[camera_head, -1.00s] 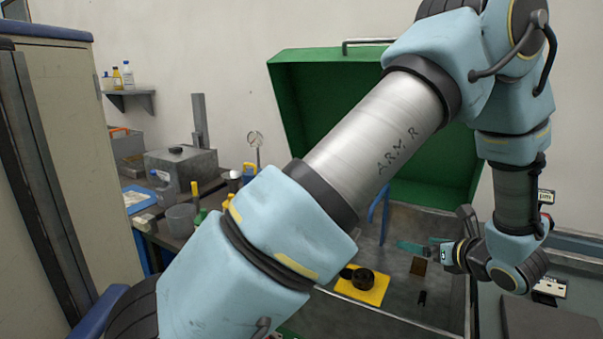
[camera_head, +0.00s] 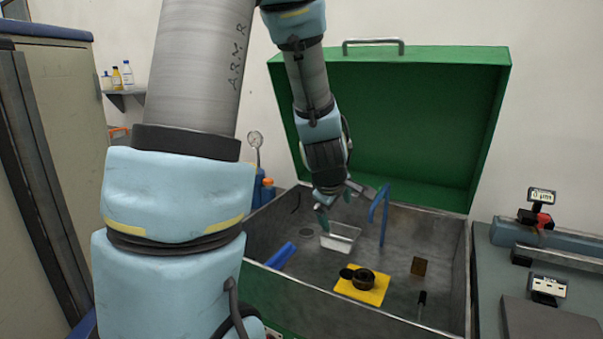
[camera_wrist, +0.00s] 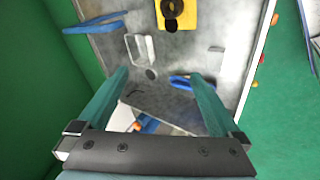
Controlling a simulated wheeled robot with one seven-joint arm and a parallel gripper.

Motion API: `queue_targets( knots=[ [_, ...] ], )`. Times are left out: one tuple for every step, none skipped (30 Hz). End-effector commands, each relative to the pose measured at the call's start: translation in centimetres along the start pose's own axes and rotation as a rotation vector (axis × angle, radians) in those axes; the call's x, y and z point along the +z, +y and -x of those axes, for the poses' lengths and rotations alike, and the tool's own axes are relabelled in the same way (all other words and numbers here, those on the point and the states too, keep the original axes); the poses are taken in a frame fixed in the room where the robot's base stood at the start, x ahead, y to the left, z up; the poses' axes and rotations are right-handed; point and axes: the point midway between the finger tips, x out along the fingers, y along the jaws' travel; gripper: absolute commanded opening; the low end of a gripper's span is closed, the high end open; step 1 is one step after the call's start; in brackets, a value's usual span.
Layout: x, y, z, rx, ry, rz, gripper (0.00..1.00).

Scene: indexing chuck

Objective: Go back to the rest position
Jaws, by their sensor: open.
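My gripper (camera_head: 335,208) hangs above the open green machine enclosure in the head view, its fingers spread with nothing between them. In the wrist view my gripper (camera_wrist: 160,80) shows two teal fingers apart, with the grey enclosure floor beyond them. A black round chuck-like part (camera_head: 364,279) sits on a yellow plate (camera_head: 345,290) on that floor, to the right of and below my gripper. The yellow plate also shows at the top of the wrist view (camera_wrist: 190,20), apart from my fingers.
The green lid (camera_head: 420,120) stands open behind. Gauges and a grey bench (camera_head: 550,325) lie at right, a tall cabinet (camera_head: 70,130) at left.

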Motion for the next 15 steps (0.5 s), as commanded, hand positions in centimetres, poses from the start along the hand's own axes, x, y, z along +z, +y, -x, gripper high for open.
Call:
queue_targets(
  knots=[
    [-1.2,-2.0,1.2,-0.041,-0.017,-0.126,1.0],
    [-1.7,-3.2,1.8,-0.067,-0.033,-0.21,1.0],
    [-2.2,-4.8,2.6,-0.1,-0.056,-0.313,1.0],
    [-2.5,-5.9,3.2,-0.122,-0.073,-0.385,1.0],
    [-2.9,-7.0,3.8,-0.146,-0.09,-0.453,1.0],
    [-3.3,-8.4,4.6,-0.174,-0.114,-0.538,1.0],
    [-3.5,-9.5,5.2,-0.194,-0.132,-0.598,1.0],
    [-3.8,-10.5,5.8,-0.213,-0.15,-0.655,1.0],
    [-4.1,-11.9,6.5,-0.239,-0.176,-0.728,1.0],
    [-4.3,-12.8,7.1,-0.257,-0.195,-0.78,1.0],
    [-4.6,-13.8,7.7,-0.275,-0.216,-0.831,1.0],
    [-4.8,-15.1,8.5,-0.298,-0.243,-0.897,1.0],
    [-5.0,-16.1,9.1,-0.315,-0.266,-0.945,1.0],
    [-4.7,-16.9,8.5,-0.322,-0.28,-0.966,1.0],
    [-4.3,-17.4,7.3,-0.32,-0.283,-0.961,1.0]
  ],
)
